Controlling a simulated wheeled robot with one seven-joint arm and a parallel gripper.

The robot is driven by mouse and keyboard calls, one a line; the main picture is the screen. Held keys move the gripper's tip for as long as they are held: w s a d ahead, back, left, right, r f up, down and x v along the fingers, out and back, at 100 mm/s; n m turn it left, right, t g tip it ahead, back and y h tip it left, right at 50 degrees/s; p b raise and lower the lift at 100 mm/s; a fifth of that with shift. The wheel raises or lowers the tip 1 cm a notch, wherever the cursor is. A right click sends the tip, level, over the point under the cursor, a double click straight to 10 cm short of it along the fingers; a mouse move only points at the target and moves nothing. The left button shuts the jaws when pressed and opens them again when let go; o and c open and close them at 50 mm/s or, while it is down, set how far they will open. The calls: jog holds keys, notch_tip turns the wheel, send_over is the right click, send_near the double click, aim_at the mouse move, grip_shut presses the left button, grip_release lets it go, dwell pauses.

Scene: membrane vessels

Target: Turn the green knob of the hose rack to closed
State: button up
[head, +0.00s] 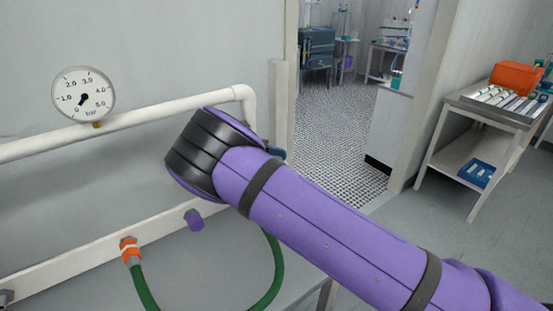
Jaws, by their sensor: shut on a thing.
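The hose rack shows as a white rail (85,257) along the wall at the lower left. It carries an orange fitting (130,251) with a green hose (147,288) hanging from it and a purple knob (194,219). No green knob is visible; the part of the rail right of the purple knob is covered by my purple arm. My gripper is hidden behind the black and purple end of my arm, so its jaws and what they touch cannot be seen. A small dark blue piece shows at the arm's right edge; I cannot tell what it is.
A white pipe (150,118) with a pressure gauge (84,95) reading near zero runs above the rail. A doorway with a patterned floor (337,125) opens beyond. A side table (487,108) with an orange box (516,77) and tubes stands at right.

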jog(key=shift+f+m+g, duration=0.15)
jog(key=shift+m+g, duration=0.15)
jog(key=shift+g, duration=0.3)
jog(key=o, duration=0.9)
jog(key=shift+r, duration=0.3)
notch_tip(320, 180, up, 3)
jog(key=shift+r, duration=0.15)
jog(key=s+d, duration=0.2)
jog(key=s, duration=0.5)
jog(key=s+d+r, duration=0.1)
jog(key=s+d, duration=0.1)
jog(key=s, duration=0.6)
jog(key=shift+s+d, duration=0.2)
jog(key=shift+d, duration=0.05)
jog(key=shift+r, duration=0.1)
